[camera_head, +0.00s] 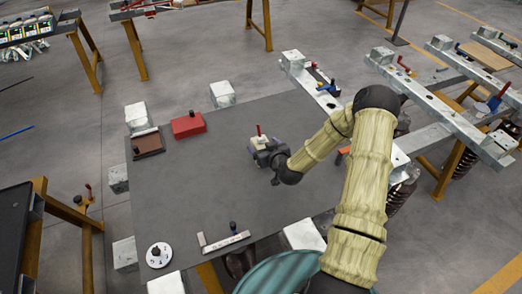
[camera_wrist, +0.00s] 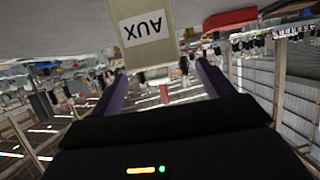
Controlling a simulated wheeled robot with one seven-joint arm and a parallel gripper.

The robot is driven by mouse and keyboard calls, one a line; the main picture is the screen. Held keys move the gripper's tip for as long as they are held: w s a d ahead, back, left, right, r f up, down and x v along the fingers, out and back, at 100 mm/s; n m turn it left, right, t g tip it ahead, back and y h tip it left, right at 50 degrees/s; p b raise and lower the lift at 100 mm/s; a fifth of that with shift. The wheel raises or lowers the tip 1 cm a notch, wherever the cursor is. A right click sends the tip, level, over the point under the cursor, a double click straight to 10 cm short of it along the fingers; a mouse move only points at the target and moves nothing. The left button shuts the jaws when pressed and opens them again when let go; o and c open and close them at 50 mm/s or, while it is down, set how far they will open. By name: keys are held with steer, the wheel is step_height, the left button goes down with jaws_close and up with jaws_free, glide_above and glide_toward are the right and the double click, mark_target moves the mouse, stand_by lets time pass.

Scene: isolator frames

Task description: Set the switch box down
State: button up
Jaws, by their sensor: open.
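The switch box (camera_head: 262,142) is a small pale box with a red lever on top. It appears upright on the dark grey table (camera_head: 190,215), just beyond my gripper (camera_head: 270,153) in the head view. In the wrist view, which is upside down, its beige face (camera_wrist: 178,18) with a white AUX label fills the top middle. My gripper (camera_wrist: 163,76) is open there, with its two dark fingers spread apart. The box shows near the fingertips; I cannot tell whether a finger touches it. The box's underside is hidden.
A red box (camera_head: 188,125) and a brown tray (camera_head: 149,143) lie at the table's back left. A white round dial (camera_head: 158,255) and a pale angle bracket (camera_head: 222,243) lie near the front. Metal rails (camera_head: 440,105) stand to the right. The table's middle left is clear.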

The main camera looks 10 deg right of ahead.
mark_target(262, 140)
steer(key=shift+w+p, duration=0.3)
steer(key=shift+w, duration=0.2)
steer(key=x, duration=0.1)
steer(key=p+x, duration=0.1)
steer(key=x, duration=0.1)
steer(key=shift+w+r, duration=0.2)
steer(key=shift+w+f, duration=0.25)
steer(key=shift+w, duration=0.25)
jaws_close()
steer(key=shift+r, duration=0.15)
step_height(262, 140, up, 10)
steer(key=shift+f+b, duration=0.1)
steer(key=shift+b, duration=0.65)
